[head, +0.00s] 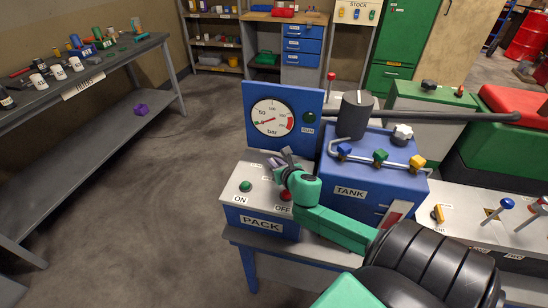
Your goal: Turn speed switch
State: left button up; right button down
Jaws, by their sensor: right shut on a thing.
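My right gripper (279,163) reaches in from the lower right over the top of the blue and white box labelled PACK (262,222). Its fingers are shut on a small knob at the back of that top, which I take to be the speed switch; the fingers mostly hide it, and its setting cannot be read. On the same top are a green ON button (246,186) and a red OFF button (286,196), partly covered by the gripper. The gauge panel (273,117) stands behind, its red needle pointing left. My left gripper is not in view.
The blue TANK box (350,191) stands right of the pack, with a dark cylinder, a pipe and coloured valve handles. The floor between (140,190) is clear.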

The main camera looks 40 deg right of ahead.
jog(key=m+g+h+p, duration=0.2)
jog(key=m+h, duration=0.2)
jog(key=shift+r, duration=0.2)
jog(key=shift+m+g+h+p, duration=0.4)
jog(key=shift+m+g+h, duration=0.4)
jog(key=shift+m, duration=0.1)
jog(key=shift+f+m+g+h, duration=0.1)
jog(key=shift+m+g+h, duration=0.6)
jog(key=shift+m+g, duration=0.15)
jog(key=shift+f+m+g+h, duration=0.1)
jog(key=shift+m+g+h, duration=0.5)
jog(key=shift+m+g, duration=0.3)
jog(key=m+g+h+b, duration=0.1)
jog(key=m+g, duration=0.1)
jog(key=m, duration=0.1)
jog(key=shift+f+g, duration=0.15)
jog(key=shift+g, duration=0.2)
jog(key=m+g+b, duration=0.3)
jog(key=g+b, duration=0.1)
jog(key=shift+m+b, duration=0.25)
jog(key=shift+b, duration=0.05)
jog(key=shift+m+g+b, duration=0.6)
jog(key=shift+g+b, duration=0.05)
jog(key=shift+g, duration=0.15)
